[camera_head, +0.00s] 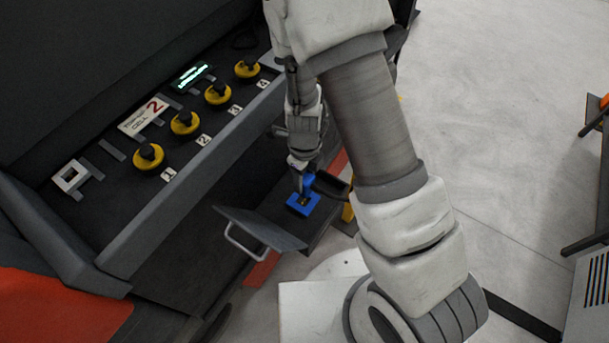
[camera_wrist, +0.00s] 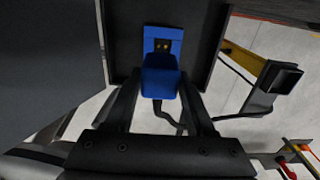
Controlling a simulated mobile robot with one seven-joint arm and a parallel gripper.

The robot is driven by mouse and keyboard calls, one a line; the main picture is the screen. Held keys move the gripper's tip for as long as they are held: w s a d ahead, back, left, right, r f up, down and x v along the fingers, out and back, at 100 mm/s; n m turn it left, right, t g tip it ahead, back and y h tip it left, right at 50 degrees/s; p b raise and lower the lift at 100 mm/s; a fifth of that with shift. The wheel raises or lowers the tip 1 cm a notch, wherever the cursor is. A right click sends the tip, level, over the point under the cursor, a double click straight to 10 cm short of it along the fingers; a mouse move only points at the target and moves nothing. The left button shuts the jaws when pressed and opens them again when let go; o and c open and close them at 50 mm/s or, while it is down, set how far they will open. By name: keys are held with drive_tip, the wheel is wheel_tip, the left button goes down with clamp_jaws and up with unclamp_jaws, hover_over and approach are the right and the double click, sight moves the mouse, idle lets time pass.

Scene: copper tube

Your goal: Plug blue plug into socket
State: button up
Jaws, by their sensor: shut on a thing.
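My gripper (camera_wrist: 159,84) is shut on the blue plug (camera_wrist: 161,72), with one dark finger on each side of it. A dark cable hangs from the plug. The blue socket (camera_wrist: 163,33) is just beyond the plug in the wrist view, with small brass-coloured contacts showing above the plug's top edge. In the head view the socket (camera_head: 301,207) lies on a dark surface below my gripper (camera_head: 301,183), and a bit of blue plug (camera_head: 309,180) shows at the fingers. I cannot tell how wide the gap between plug and socket is.
A dark panel with several yellow-based knobs (camera_head: 185,122) and numbered labels stands at the left. A grey flap with a metal handle (camera_head: 243,246) is open beside the socket. A black box (camera_wrist: 282,77) and yellow bar (camera_wrist: 243,56) are to the right. Open floor (camera_head: 500,130) lies right.

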drive_tip(key=f, duration=0.1)
drive_tip(key=f+b, duration=0.1)
drive_tip(key=w+f+b, duration=0.1)
drive_tip(key=shift+w+a, duration=0.1)
drive_tip(key=shift+a, duration=0.3)
drive_tip(key=shift+s+d+f+b, duration=0.1)
drive_tip(key=shift+f+b, duration=0.65)
drive_tip(key=shift+b, duration=0.05)
drive_tip(key=shift+s+d+f+b, duration=0.1)
drive_tip(key=shift+f+b, duration=0.65)
drive_tip(key=shift+r+p, duration=0.1)
drive_tip(key=shift+p, duration=0.35)
idle(0.4)
drive_tip(key=shift+f+b, duration=0.5)
drive_tip(key=shift+f, duration=0.1)
drive_tip(key=o, duration=1.3)
drive_tip(key=shift+o, duration=0.2)
drive_tip(key=shift+r, duration=0.1)
